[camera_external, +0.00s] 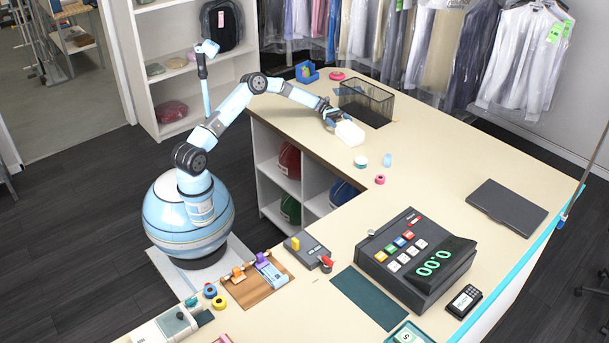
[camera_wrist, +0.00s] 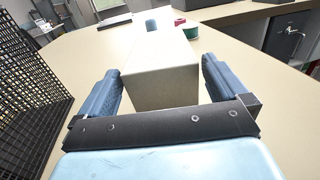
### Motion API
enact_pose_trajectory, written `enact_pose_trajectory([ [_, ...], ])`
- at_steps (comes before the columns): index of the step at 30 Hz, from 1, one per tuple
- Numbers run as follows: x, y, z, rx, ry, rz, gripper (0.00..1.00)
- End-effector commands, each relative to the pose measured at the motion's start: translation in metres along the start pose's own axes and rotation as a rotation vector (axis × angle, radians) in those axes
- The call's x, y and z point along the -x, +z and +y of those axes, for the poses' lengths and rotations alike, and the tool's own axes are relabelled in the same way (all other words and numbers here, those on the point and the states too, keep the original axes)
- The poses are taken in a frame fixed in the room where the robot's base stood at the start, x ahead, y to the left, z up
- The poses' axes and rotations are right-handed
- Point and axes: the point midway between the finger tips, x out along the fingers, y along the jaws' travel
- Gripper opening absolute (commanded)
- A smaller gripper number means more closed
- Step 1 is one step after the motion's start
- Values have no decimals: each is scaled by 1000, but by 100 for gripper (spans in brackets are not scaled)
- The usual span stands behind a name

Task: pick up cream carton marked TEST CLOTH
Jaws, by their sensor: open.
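A cream carton (camera_external: 350,133) lies on the counter beside the black mesh basket. No marking on it can be read. In the wrist view the carton (camera_wrist: 160,85) sits between the two blue fingers of my gripper (camera_wrist: 161,66), its near end facing the camera. The fingers are open, one on each side, with small gaps showing between them and the carton. In the external view my gripper (camera_external: 338,122) is at the carton's upper left end and partly hides it.
The black mesh basket (camera_external: 366,100) stands close behind the carton; its wall fills the wrist view's left edge. Small rolls, white-teal (camera_external: 360,161), blue (camera_external: 388,160) and pink (camera_external: 380,180), lie in front. The counter (camera_external: 450,145) to the right is clear up to a dark flat case (camera_external: 507,207).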

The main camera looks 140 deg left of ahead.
Motion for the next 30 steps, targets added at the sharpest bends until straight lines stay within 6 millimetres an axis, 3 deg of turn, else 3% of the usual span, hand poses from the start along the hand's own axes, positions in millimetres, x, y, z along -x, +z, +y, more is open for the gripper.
enact_pose_trajectory([
  [8,-13,1,0,0,0,-1,100],
  [18,-54,6,1,0,0,-1,100],
  [26,-59,6,1,0,2,0,100],
  [30,-59,6,1,-1,2,0,88],
])
